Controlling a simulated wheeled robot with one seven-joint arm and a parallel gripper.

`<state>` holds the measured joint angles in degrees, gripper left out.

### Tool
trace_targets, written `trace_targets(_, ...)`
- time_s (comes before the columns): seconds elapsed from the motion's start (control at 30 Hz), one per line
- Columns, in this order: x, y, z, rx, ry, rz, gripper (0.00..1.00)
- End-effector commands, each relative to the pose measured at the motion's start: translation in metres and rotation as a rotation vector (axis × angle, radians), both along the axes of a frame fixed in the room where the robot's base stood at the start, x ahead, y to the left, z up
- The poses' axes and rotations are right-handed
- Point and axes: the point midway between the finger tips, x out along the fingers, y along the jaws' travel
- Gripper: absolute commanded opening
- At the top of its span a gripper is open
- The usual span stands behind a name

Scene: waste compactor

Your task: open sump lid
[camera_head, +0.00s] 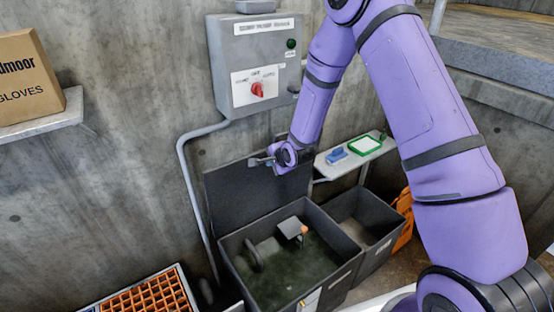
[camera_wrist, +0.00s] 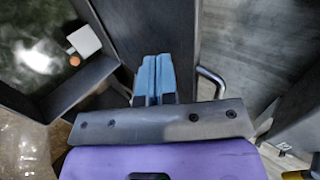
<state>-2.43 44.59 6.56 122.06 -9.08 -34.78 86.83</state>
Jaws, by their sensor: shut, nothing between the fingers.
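The sump lid (camera_head: 235,195) is a dark flat panel standing raised, close to upright, at the back of the open dark sump box (camera_head: 345,280). Murky greenish liquid and a small float-like part with an orange tip (camera_head: 303,230) show inside the box. My gripper (camera_head: 257,161) is at the lid's upper edge, shut and empty. In the wrist view its blue fingertips (camera_wrist: 155,72) are together, over or in front of the dark lid panel (camera_wrist: 160,25). A bent grey bar (camera_wrist: 212,80) shows just right of the fingers. Whether the fingers touch the lid is unclear.
A grey control box (camera_head: 255,60) with a red knob hangs on the concrete wall behind. A shelf (camera_head: 325,170) with a blue item and green-framed tray is right of the lid. A second dark bin (camera_head: 365,215) adjoins the sump. An orange grate (camera_head: 150,298) lies lower left.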

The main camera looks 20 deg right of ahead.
Motion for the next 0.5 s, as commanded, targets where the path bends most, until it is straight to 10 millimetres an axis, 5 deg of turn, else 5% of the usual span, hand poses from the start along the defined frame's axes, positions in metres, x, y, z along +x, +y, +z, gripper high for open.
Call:
trace_targets(0.1, 0.015, 0.005, -0.016, -0.002, 0.000, 0.001, 0.00)
trace_targets(0.5, 0.052, 0.017, -0.008, 0.000, 0.001, 0.000, 0.00)
